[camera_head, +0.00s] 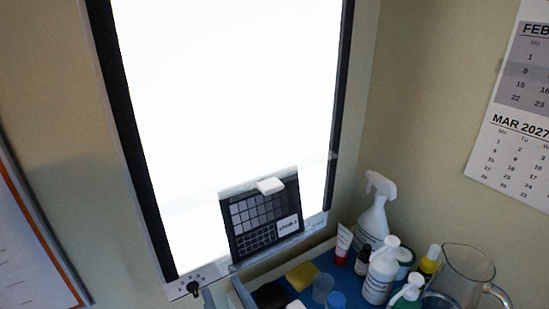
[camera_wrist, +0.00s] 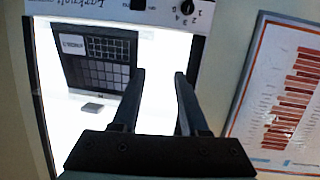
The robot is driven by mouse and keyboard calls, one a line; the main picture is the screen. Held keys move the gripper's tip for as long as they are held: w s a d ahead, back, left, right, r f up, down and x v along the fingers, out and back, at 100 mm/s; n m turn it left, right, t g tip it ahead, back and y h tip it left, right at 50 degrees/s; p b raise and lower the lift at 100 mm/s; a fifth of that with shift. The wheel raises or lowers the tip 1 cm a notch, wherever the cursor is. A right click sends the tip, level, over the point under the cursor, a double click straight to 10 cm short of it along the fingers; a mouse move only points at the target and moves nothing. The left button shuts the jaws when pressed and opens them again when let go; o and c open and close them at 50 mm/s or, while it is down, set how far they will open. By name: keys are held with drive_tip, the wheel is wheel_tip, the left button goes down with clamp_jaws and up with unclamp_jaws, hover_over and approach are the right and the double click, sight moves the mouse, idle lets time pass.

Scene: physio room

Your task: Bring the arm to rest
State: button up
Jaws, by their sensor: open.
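My gripper (camera_wrist: 158,82) shows in the wrist view with its two dark fingers apart and nothing between them. Behind the fingers is a bright lit panel (camera_wrist: 165,60). The gripper and arm are not in the head view. The lit panel (camera_head: 230,90) stands on the wall there, in a dark and silver frame. A dark card with grey patches (camera_head: 262,218) rests against its lower part, with a white clip (camera_head: 270,186) at the card's top edge. The card also shows in the wrist view (camera_wrist: 98,62), upside down, left of the fingers.
A blue tray (camera_head: 318,258) at the lower right holds a spray bottle (camera_head: 373,215), a white pump bottle (camera_head: 380,272), a red and white tube (camera_head: 343,243) and a clear jug (camera_head: 466,275). A calendar (camera_head: 512,130) hangs at right. An orange-edged chart (camera_wrist: 285,95) hangs right of my gripper.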

drive_tip(key=w+d+r+m+t+h+p, duration=0.15)
drive_tip(key=r+t, duration=0.25)
drive_tip(key=r, duration=0.9)
drive_tip(key=w+d+r+m+t+h+p, duration=0.1)
drive_tip(key=d+r+m+t+h, duration=0.2)
drive_tip(key=r, duration=1.1)
drive_tip(key=s+d+r+m+t+h+p, duration=0.1)
drive_tip(key=s+r+t, duration=0.2)
drive_tip(key=r, duration=0.6)
drive_tip(key=s+d+r+t+h+p, duration=0.1)
drive_tip(key=s+r+t, duration=0.3)
drive_tip(key=r, duration=0.6)
drive_tip(key=shift+s+d+m, duration=0.35)
drive_tip(key=shift+s+d, duration=0.15)
drive_tip(key=shift+d, duration=0.3)
drive_tip(key=shift+f+h, duration=0.15)
drive_tip(key=shift+h, duration=0.1)
